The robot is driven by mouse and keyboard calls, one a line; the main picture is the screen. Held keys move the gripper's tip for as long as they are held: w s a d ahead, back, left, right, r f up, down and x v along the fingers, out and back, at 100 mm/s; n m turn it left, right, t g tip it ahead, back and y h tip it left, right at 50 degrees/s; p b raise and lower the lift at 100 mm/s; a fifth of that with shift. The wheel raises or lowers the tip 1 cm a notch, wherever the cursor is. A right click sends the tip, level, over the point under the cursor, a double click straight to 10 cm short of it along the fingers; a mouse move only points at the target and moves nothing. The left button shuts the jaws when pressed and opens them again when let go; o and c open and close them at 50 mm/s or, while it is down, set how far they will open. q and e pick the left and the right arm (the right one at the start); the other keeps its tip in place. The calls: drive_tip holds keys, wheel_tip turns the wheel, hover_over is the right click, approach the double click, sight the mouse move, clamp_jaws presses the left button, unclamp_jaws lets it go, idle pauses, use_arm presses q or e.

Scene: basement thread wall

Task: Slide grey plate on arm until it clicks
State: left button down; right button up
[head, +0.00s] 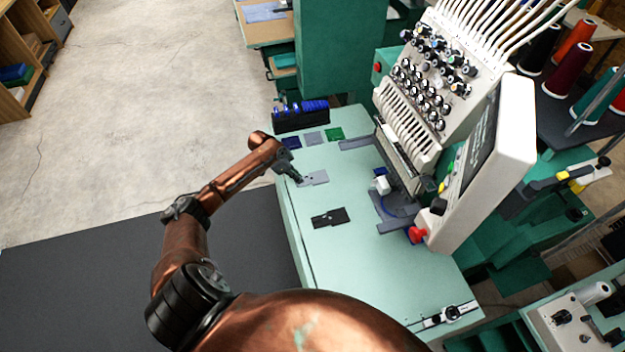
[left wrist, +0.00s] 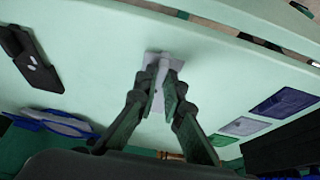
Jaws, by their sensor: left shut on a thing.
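The grey plate (head: 316,179) is a small flat light-grey piece over the pale green table, left of the embroidery machine. My left gripper (head: 298,179) is shut on its left end. In the left wrist view the fingertips (left wrist: 163,82) pinch the grey plate (left wrist: 154,58), which sticks out past them; I cannot tell whether it touches the table. The hoop also shows in the left wrist view (left wrist: 52,124). My right gripper is not in view.
A black plate (head: 330,217) lies on the table (head: 350,270) in front of the grey one. Blue, grey and green swatches (head: 313,138) and a black rack (head: 300,116) stand at the back. A caliper-like tool (head: 447,315) lies at the front right. The table's front part is mostly clear.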

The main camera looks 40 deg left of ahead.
use_arm(q)
drive_tip(key=shift+a, duration=0.1)
wheel_tip(320, 180, up, 4)
drive_tip(key=p, duration=0.3)
drive_tip(key=shift+p, duration=0.3)
drive_tip(key=shift+r+p, duration=0.55)
idle(0.5)
